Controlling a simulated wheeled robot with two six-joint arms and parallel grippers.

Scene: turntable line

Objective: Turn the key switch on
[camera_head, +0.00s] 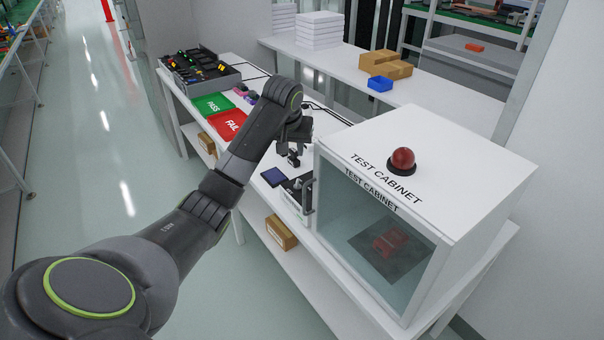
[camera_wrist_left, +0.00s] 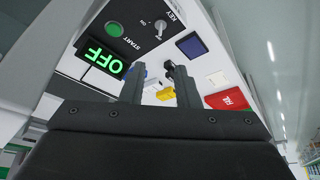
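The key switch (camera_wrist_left: 159,27) shows in the left wrist view as a small silver switch on a dark panel (camera_wrist_left: 136,14), under the label KEY. A green START button (camera_wrist_left: 114,29) is beside it, and a display (camera_wrist_left: 103,60) reads OFF in green. My left gripper (camera_wrist_left: 155,72) is open, with nothing between its two dark fingers, and is apart from the switch. In the head view my left gripper (camera_head: 294,158) hangs over the bench, just left of the test cabinet; the key switch cannot be made out there. My right gripper is not in view.
The white test cabinet (camera_head: 465,165) carries a red dome button (camera_head: 402,158) and holds a red object behind glass. A dark blue square (camera_head: 274,177) lies near the bench edge. The green PASS tray (camera_head: 212,104) and red FAIL tray (camera_head: 229,124) lie further back.

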